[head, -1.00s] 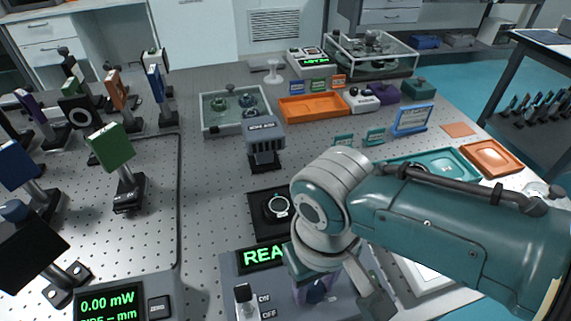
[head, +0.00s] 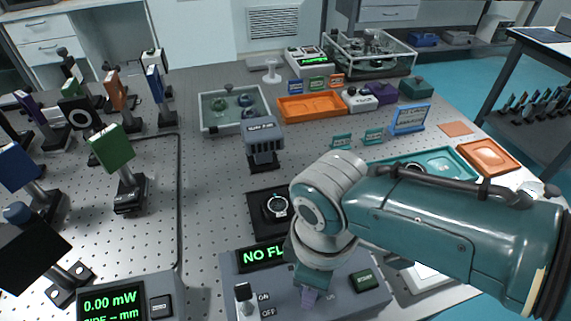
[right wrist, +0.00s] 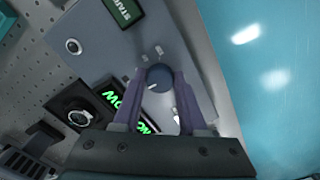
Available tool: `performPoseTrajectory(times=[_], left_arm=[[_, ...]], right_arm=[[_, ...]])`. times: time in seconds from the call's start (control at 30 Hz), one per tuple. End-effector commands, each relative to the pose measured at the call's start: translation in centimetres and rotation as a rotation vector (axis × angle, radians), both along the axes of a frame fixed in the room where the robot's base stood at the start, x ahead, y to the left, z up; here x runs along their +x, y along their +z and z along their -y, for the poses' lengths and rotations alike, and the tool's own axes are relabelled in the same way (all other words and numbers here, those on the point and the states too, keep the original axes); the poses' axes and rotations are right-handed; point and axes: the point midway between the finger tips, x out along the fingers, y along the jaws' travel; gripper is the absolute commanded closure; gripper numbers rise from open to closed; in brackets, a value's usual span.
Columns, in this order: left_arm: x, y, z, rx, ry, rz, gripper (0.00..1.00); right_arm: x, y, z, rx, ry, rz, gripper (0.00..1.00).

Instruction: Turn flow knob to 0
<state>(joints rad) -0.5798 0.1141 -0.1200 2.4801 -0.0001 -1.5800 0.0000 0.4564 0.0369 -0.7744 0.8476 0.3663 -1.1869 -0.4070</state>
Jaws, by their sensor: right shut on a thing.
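The flow knob (right wrist: 159,78) is a round dark blue knob on a grey control box (head: 340,293). It shows between the purple fingers of my right gripper (right wrist: 160,83) in the right wrist view, with a white pointer line on its face. My right gripper is shut on it. In the head view my right gripper (head: 310,297) points down at the box and hides the knob. My left gripper is not in view.
The box also carries an ON/OFF toggle (head: 243,298) and a green button (head: 363,281), labelled START in the right wrist view. A black mount (head: 276,208) stands behind it. A power meter (head: 115,300) reading 0.00 mW is at left.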

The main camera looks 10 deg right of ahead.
Motion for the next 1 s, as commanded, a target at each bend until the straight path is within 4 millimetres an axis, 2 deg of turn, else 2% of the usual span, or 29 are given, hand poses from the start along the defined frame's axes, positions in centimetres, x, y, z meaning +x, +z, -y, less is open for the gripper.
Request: performPoseTrajectory(times=[0.63, 0.67, 0.9, 1.0], left_arm=[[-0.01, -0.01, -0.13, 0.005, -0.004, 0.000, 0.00], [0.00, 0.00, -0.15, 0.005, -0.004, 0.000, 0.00], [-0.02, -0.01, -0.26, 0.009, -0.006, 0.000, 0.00], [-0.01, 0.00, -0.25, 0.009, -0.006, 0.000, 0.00]], right_arm=[[0.02, -0.04, 0.04, -0.001, 0.057, 0.001, 1.00], [0.02, -0.04, 0.05, -0.001, 0.057, 0.001, 0.57], [0.01, -0.03, 0.03, -0.001, 0.055, 0.001, 0.30], [0.01, -0.02, 0.03, 0.000, 0.055, 0.000, 0.28]])
